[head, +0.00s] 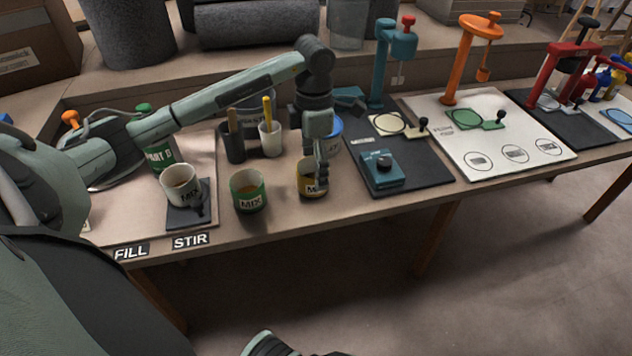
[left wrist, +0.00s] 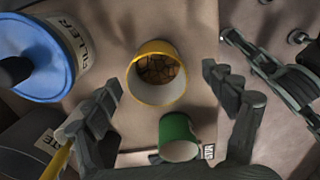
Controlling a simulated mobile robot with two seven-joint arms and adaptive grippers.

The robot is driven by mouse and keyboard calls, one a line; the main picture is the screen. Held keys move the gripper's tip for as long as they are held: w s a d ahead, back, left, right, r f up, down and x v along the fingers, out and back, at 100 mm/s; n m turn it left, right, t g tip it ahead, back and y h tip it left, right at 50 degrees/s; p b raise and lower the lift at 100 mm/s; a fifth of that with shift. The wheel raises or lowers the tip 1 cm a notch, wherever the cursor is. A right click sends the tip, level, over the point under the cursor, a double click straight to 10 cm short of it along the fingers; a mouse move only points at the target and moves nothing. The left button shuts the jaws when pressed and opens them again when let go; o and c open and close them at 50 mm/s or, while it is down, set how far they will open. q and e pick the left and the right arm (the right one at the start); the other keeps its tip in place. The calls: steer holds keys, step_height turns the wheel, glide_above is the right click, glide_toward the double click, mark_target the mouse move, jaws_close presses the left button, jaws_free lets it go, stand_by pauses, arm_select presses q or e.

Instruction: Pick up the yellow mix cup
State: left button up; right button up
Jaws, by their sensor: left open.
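The yellow mix cup (head: 304,182) stands upright near the front edge of the bench in the head view, partly hidden by my left gripper (head: 321,176). In the left wrist view the yellow mix cup (left wrist: 157,92) shows from above, with brown, cracked-looking contents. The open fingers of my left gripper (left wrist: 163,82) are on either side of it, with room on both sides; I cannot tell whether the tips are at its height.
A green mix cup (head: 248,191) stands just left of the yellow one, and a white mix cup (head: 181,186) stands further left on a dark pad. A blue-lidded filler tin (left wrist: 32,60) is close behind. A dark mat (head: 425,168) with a teal device (head: 381,169) lies to the right.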

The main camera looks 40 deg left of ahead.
arm_select(q)
step_height(320, 180, down, 4)
steer(key=shift+r, duration=0.2)
steer(key=shift+f, duration=0.15)
steer(key=c, duration=1.3)
arm_select(e)
steer(key=shift+a+f, duration=0.15)
steer(key=shift+f, duration=0.5)
